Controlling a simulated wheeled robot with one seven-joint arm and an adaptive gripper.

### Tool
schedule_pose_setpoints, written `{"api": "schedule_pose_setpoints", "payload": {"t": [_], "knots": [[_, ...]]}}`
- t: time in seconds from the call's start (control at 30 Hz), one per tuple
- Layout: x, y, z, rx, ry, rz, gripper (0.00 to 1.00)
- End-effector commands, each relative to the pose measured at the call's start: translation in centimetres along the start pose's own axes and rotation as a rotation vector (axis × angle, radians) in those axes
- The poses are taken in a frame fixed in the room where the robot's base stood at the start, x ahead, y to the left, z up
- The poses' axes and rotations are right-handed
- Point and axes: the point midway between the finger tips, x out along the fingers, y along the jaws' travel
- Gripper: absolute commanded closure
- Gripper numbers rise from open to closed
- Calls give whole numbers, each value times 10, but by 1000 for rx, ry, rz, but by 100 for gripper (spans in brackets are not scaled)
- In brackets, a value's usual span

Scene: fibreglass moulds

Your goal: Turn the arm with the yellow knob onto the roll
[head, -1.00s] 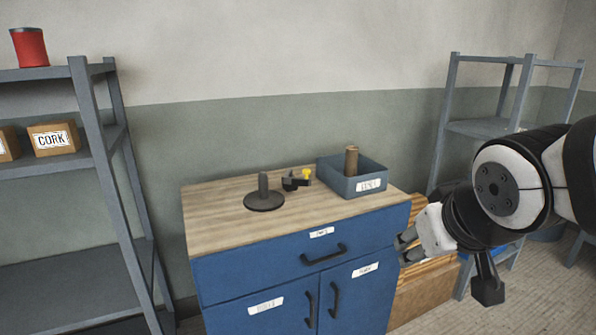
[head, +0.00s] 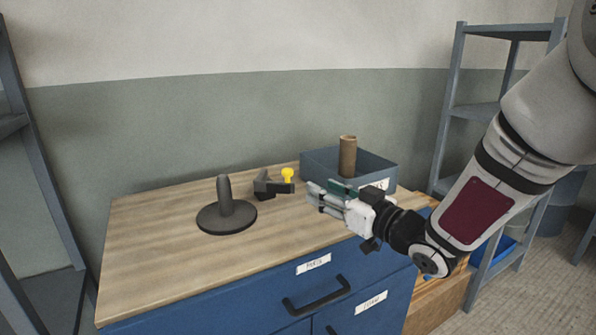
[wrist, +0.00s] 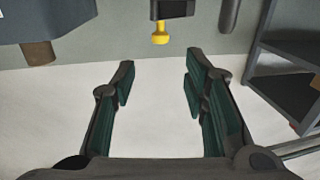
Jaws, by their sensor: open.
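A dark arm (head: 267,185) sits on the cabinet top, with a yellow knob (head: 288,174) standing at its right end. A dark upright post (head: 224,194) on a round base (head: 227,218) stands to its left, with no roll around it. A brown roll (head: 348,157) stands upright in the grey-blue bin. My gripper (head: 316,195) is open and empty, just right of the knob and in front of the bin, apart from both. In the wrist view the knob (wrist: 160,33) shows ahead of the gap between my open fingers (wrist: 158,84).
The grey-blue bin (head: 318,163) stands close behind my gripper. The blue cabinet's wooden top (head: 165,250) is clear at the left and front. A grey shelf rack (head: 462,95) stands at the right, another upright (head: 40,150) at the left. The wall is behind.

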Motion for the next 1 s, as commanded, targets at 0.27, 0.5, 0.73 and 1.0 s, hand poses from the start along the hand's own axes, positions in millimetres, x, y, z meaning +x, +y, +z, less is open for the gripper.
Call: {"api": "schedule_pose_setpoints", "payload": {"t": [0.27, 0.5, 0.73, 1.0], "knots": [[31, -2, 0, 2, 7, -9, 59], [79, -3, 0, 2, 8, -9, 59], [117, -2, 0, 2, 7, -6, 59], [137, -2, -1, 1, 5, -5, 59]]}}
